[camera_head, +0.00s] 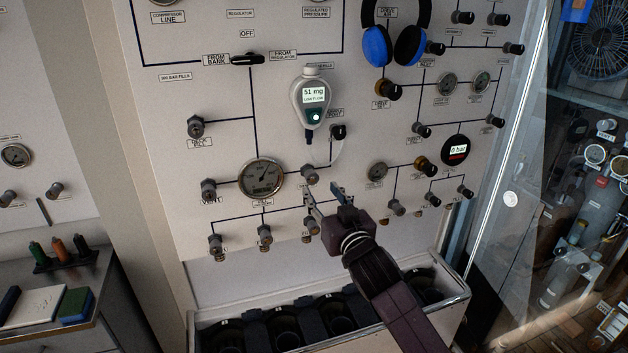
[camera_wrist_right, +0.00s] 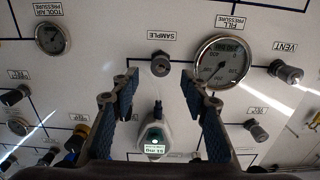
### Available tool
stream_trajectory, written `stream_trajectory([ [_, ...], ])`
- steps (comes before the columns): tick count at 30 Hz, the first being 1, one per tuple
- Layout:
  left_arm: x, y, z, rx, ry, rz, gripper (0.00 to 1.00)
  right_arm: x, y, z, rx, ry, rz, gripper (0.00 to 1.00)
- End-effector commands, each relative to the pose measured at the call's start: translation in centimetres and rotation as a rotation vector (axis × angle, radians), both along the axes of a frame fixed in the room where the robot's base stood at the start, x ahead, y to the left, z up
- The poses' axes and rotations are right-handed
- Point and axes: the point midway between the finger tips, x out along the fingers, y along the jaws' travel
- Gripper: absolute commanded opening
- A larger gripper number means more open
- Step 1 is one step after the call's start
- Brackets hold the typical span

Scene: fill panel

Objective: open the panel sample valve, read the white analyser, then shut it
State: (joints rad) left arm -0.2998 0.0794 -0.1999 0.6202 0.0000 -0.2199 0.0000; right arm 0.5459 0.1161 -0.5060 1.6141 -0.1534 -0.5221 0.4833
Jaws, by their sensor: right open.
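The white analyser (camera_head: 312,100) hangs on the panel; its screen reads 51 mg with LOW FLOW beneath. It also shows upside down in the right wrist view (camera_wrist_right: 153,140). The sample valve (camera_wrist_right: 160,64) is a small dark knob beside its SAMPLE label in the wrist view; in the head view (camera_head: 309,174) it sits right of the large round gauge. My right gripper (camera_head: 325,194) is open and empty, its fingertips just below the valve in the head view. In the wrist view the fingers (camera_wrist_right: 160,84) stand either side of the valve's line, apart from it. My left gripper is out of view.
The fill pressure gauge (camera_head: 261,178) is close beside the sample valve. Several other knobs surround it, including the vent knob (camera_head: 208,188). Blue headphones (camera_head: 394,45) hang above right. A trough of dark cylinders (camera_head: 284,325) stands below the panel.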

Motion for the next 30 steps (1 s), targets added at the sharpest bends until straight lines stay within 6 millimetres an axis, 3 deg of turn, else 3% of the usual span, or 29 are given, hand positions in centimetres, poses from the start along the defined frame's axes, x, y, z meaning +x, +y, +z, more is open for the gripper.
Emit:
stream_trajectory([
  [15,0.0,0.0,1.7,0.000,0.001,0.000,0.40,5.4,1.8,0.1,-0.003,0.000,0.000,0.41],
  [30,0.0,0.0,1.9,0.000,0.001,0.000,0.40,6.1,2.0,0.0,-0.004,-0.001,0.001,0.39],
])
